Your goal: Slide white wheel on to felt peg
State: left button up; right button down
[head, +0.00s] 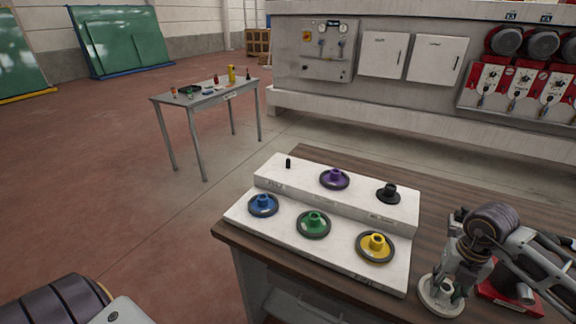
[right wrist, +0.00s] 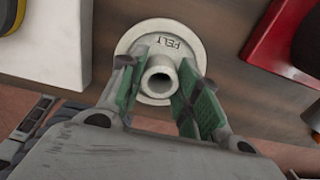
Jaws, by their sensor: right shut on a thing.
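The white wheel (head: 441,299) is at the right of the head view, beside the rack on the brown table. My right gripper (head: 450,284) is above it, shut on its hub. In the right wrist view the wheel (right wrist: 143,45) carries the word FELT, and its hollow hub sits between the green finger pads of the gripper (right wrist: 158,88). I cannot tell whether the wheel touches the table. A bare black peg (head: 288,163) stands at the back left of the rack; the label below it is too small to read surely. My left gripper is out of view.
The stepped white rack (head: 285,237) holds purple (head: 335,179), black (head: 388,194), blue (head: 263,205), green (head: 313,223) and yellow (head: 375,246) wheels on its two levels. A red object (head: 510,301) lies on the table right of the white wheel.

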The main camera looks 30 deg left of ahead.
jog(key=shift+r, duration=0.2)
notch_tip(320, 180, up, 7)
jog(key=p, duration=0.3)
jog(key=shift+f, duration=0.15)
dwell(0.8)
dwell(0.6)
